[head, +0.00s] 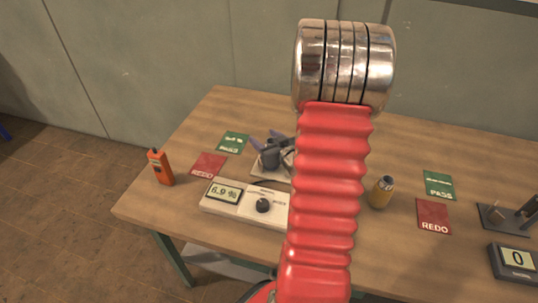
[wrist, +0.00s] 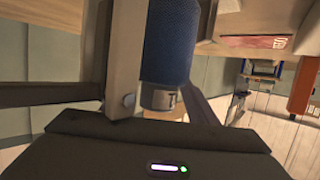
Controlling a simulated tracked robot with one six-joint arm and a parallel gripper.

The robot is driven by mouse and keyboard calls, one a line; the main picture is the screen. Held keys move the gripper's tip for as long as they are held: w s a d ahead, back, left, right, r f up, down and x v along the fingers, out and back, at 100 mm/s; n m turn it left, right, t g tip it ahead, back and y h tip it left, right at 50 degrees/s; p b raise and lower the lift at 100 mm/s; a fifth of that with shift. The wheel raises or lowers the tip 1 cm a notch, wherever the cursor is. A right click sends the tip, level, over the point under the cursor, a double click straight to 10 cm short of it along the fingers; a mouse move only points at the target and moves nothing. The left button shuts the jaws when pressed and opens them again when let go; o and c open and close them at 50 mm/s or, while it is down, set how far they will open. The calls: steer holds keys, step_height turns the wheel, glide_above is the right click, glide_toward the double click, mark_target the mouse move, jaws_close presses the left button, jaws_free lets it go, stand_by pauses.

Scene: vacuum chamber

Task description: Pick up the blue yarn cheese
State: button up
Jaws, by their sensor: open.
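The blue yarn cheese (wrist: 170,42) is large in the wrist view, a blue wound cylinder with a pale, metallic-looking end toward my gripper body. My gripper (wrist: 160,76) is open. Its light-coloured finger stands just left of the cheese, and a dark finger shows partly behind it on the right. I cannot tell whether either finger touches the cheese. In the head view my red arm covers the middle of the table. I cannot make out the blue cheese or my gripper there.
A meter reading 6.9 % (head: 224,194), an orange handheld device (head: 160,167), and red (head: 208,165) and green (head: 233,143) cards are left. A yellow cheese (head: 381,192), PASS (head: 439,184) and REDO (head: 433,216) cards and a scale (head: 514,260) are right.

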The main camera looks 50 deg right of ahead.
steer(key=shift+s+d, duration=0.1)
steer(key=shift+s, duration=0.05)
steer(key=shift+c, duration=0.5)
jaws_close()
